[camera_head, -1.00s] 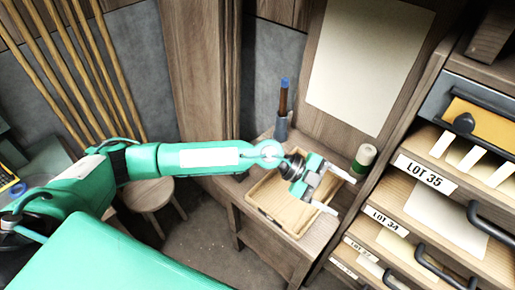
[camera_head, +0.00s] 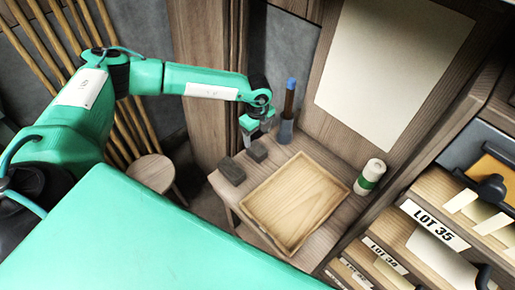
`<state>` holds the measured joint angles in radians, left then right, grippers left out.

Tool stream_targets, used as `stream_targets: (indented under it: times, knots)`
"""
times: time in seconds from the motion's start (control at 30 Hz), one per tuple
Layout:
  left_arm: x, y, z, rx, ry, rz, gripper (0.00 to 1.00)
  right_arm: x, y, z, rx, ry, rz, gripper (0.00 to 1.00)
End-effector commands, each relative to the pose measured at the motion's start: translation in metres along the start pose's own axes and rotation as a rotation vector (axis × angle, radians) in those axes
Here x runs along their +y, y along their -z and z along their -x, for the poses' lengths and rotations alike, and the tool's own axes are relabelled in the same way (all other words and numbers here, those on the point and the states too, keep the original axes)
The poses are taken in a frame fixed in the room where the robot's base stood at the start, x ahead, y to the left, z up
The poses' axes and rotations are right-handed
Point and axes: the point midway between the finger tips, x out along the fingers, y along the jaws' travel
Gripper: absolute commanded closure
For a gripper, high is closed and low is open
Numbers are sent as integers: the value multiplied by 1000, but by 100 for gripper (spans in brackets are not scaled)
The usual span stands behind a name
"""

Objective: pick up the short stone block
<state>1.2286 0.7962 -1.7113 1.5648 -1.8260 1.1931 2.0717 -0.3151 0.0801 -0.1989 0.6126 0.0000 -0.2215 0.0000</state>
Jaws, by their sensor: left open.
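Two dark grey stone blocks lie at the left end of the small wooden table. The short stone block (camera_head: 257,152) looks like the one nearer the back; the other, longer-looking block (camera_head: 232,171) lies to its left and nearer. My left gripper (camera_head: 256,141) points down at the short block, with its fingers open. The fingers partly cover the block's back, and I cannot tell whether they touch it. My right gripper is not in view.
An empty wooden tray (camera_head: 262,207) fills the middle of the table. A blue-topped brush in a grey holder (camera_head: 286,130) stands close right of my left gripper. A white and green jar (camera_head: 369,177) stands at the right, near the labelled drawers (camera_head: 434,222).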

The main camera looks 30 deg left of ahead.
Motion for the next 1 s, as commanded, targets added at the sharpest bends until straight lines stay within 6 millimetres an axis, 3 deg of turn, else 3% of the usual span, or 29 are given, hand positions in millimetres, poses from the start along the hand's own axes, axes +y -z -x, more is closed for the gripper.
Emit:
stream_targets:
  times: [0.07, 0.17, 0.43, 0.7, 0.97, 1.0]
  knots:
    - [0, 1, -12, 1, -3, 0, 29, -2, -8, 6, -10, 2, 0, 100]
    - [0, 1, -23, 1, -1, 0, 29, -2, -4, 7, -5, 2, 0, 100]
    - [4, 2, -42, 1, -2, -2, 29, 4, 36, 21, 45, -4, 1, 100]
    - [5, 1, -77, 2, 0, 0, 29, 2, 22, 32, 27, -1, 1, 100]
    - [5, 1, -81, 3, 1, -1, 29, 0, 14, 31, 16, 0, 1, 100]
    - [5, 1, -81, 3, 1, -1, 33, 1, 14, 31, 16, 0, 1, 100]
